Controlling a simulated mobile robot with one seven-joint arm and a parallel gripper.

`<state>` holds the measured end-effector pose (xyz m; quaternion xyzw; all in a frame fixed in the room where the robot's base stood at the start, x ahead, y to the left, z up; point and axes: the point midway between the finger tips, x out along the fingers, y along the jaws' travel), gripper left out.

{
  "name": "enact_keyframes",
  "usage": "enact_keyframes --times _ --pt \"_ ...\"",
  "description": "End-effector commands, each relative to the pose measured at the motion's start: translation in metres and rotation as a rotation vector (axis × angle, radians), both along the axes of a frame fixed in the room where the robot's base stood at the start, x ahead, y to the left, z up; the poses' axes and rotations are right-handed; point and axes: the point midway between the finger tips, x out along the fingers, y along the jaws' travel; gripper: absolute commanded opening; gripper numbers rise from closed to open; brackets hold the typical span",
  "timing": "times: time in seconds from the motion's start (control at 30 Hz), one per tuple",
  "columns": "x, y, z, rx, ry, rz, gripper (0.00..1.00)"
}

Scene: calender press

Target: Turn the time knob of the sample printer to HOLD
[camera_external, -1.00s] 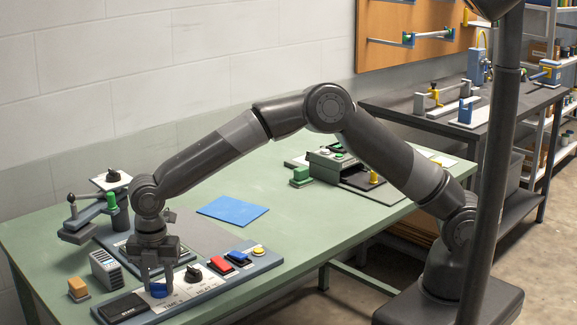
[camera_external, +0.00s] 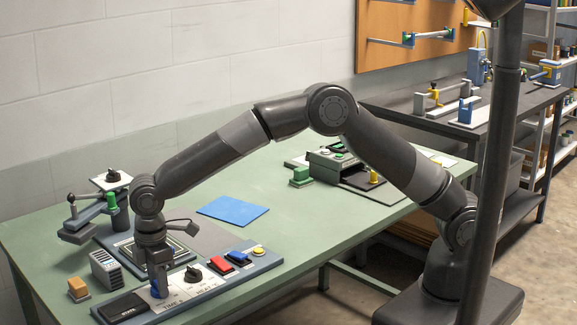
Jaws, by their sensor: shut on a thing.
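The sample printer's control panel (camera_external: 213,290) lies along the front left of the green bench. The fingers are seen nearly edge-on and hide much of this knob. A black knob (camera_external: 193,274) on a white plate stands just to the right, apart from the gripper.
Red (camera_external: 221,265) and blue (camera_external: 239,256) rockers and a yellow button (camera_external: 259,251) sit farther right on the panel. A black pad (camera_external: 123,308) and a grey vented box (camera_external: 106,269) are to the left. A blue sheet (camera_external: 233,210) lies behind, with free bench around it.

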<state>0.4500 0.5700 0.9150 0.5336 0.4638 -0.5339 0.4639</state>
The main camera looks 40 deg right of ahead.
Motion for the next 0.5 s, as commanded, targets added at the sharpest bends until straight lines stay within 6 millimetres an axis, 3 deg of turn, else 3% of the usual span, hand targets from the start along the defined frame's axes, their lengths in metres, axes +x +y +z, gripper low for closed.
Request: enact_keyframes --times 0.5 --pt "0.0002 0.0009 0.0011 0.004 -0.002 -0.295 0.14"
